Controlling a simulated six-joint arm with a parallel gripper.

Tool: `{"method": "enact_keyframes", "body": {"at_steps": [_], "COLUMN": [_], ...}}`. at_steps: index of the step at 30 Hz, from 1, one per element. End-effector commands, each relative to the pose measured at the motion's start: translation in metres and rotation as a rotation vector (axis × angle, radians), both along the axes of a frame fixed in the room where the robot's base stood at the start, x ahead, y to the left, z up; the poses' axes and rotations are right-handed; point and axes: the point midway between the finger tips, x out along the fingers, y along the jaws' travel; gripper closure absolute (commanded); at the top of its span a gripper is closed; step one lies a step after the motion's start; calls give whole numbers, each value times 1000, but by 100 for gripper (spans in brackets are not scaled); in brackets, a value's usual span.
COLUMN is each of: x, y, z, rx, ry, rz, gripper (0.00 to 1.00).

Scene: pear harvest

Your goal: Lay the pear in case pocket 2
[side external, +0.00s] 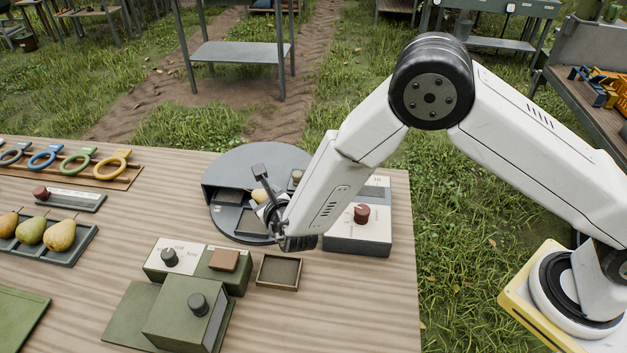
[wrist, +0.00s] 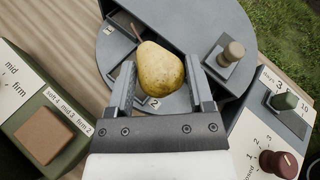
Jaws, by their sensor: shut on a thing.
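A yellow pear (wrist: 160,70) is between the two fingers of my gripper (wrist: 161,66), which is shut on it. In the side view my gripper (side external: 266,196) reaches down at the round grey case, and a little of the pear (side external: 258,195) shows there. The case (side external: 250,158) has a round top and an open section with pockets. In the wrist view the case (wrist: 195,18) shows pocket label 1 at upper left and label 2 just below the pear. The pear hides much of the pocket by label 2. I cannot tell whether the pear touches the floor.
A box with a red knob (side external: 361,214) stands right of the case. A green box with a brown button (side external: 223,260) and a small empty tray (side external: 279,272) are in front. Several pears lie in a tray (side external: 75,249) at left. A wooden peg (wrist: 232,52) stands near the right finger.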

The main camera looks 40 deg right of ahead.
Motion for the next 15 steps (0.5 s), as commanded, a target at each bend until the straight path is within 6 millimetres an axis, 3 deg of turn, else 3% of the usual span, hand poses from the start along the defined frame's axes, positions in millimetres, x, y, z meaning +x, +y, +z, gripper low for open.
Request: {"method": "enact_keyframes", "body": {"at_steps": [15], "x": [41], "y": [14], "z": [-49], "rx": [0], "ry": [0], "rz": [0], "gripper": [91]}}
